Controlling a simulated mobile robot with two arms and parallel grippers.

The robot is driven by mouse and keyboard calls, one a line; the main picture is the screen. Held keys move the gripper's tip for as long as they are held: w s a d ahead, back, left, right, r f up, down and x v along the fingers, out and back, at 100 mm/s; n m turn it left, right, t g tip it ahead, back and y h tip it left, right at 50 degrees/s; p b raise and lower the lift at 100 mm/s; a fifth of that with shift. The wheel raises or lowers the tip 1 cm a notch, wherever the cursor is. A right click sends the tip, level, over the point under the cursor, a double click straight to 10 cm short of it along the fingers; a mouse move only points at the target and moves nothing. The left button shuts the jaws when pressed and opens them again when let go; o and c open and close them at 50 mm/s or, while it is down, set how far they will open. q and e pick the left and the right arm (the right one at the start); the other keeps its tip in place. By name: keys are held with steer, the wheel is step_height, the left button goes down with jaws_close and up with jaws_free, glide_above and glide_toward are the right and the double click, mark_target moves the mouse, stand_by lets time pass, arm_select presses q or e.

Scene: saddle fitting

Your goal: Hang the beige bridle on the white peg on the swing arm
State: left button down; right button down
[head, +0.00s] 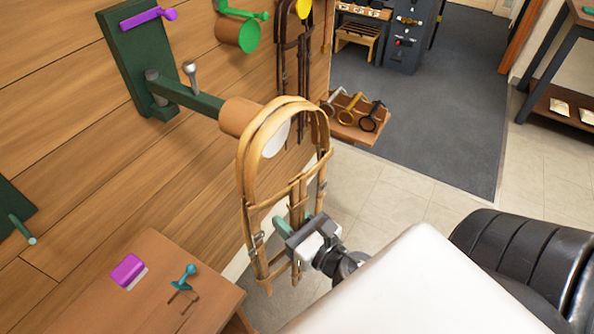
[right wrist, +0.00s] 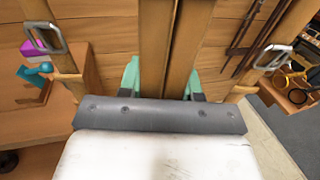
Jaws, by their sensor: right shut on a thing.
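The beige bridle (head: 246,190) hangs upright, its rounded top at the height of the peg. The peg (head: 275,139), a brown barrel with a white end, sits at the tip of the green swing arm (head: 188,97). The bridle's top loop overlaps the peg, and the white end shows through the loop. I cannot tell whether the loop is around the peg or only in front of it. My right gripper (head: 297,230) is shut on the bridle's lower middle straps, which show between its green fingers in the right wrist view (right wrist: 162,75). My left gripper is not in view.
A purple peg (head: 145,17) and a green-ended holder (head: 240,35) are on the wall, with a dark bridle (head: 289,60) beyond. A wooden table (head: 150,300) at lower left bears a purple block (head: 128,270) and a teal piece (head: 184,276).

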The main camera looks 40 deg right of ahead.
steer(key=shift+w+a+f+p, duration=0.1)
steer(key=shift+w+a+f, duration=0.2)
steer(key=shift+w, duration=0.4)
steer(key=shift+w+a+f+p, duration=0.15)
steer(key=shift+w+a+f, duration=0.2)
steer(key=shift+w, duration=0.35)
steer(key=shift+w+a+f+p, duration=0.1)
steer(key=shift+w+a+f, duration=0.2)
steer(key=shift+w, duration=0.4)
steer(key=shift+s, duration=0.1)
steer(key=c, duration=1.2)
jaws_free()
steer(key=o, duration=0.5)
steer(key=shift+w+a, duration=0.1)
steer(key=shift+w, duration=0.1)
steer(key=shift+r, duration=0.1)
